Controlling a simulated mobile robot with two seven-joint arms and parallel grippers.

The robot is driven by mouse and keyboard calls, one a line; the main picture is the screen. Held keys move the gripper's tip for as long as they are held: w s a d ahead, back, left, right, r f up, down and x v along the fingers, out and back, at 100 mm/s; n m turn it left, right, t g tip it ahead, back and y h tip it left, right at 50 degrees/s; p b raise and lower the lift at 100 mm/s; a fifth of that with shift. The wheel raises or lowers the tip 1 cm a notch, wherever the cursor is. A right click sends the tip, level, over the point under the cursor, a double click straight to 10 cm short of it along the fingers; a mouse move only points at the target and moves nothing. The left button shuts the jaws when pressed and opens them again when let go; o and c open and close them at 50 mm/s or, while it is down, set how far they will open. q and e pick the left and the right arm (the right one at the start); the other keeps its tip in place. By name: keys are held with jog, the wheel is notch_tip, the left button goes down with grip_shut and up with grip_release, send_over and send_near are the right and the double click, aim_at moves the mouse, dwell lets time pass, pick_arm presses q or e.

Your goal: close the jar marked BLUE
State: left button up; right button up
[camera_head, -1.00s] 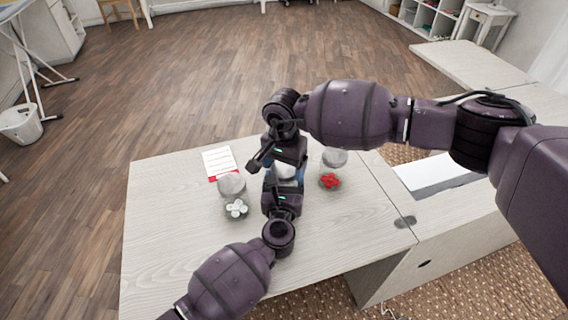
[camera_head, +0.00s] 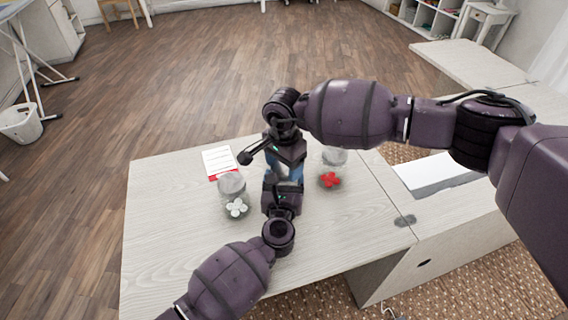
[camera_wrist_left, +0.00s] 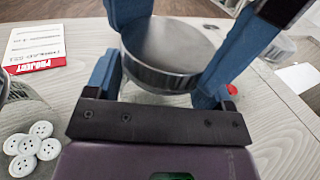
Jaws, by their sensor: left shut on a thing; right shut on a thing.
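A round grey metal lid (camera_wrist_left: 168,45) shows in the left wrist view, atop a jar hidden by the grippers. My left gripper (camera_head: 283,184) reaches in from the front and is shut around the jar, below the lid. Its blue fingers (camera_wrist_left: 160,85) flank the lid in the wrist view. My right gripper (camera_head: 285,166) comes from above and behind and is shut on the lid, its fingers at either side. The jar's marking is not visible, and I cannot tell how tightly the lid sits.
A jar with red pieces (camera_head: 329,180) stands close on the right. A card with a red strip (camera_head: 218,161) lies behind left. The front left of the table (camera_head: 160,250) is clear.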

jog(key=o, duration=1)
jog(key=shift+r, duration=2.3)
jog(key=shift+c, duration=0.2)
jog(key=shift+r+n, duration=1.6)
jog(key=shift+r, duration=0.15)
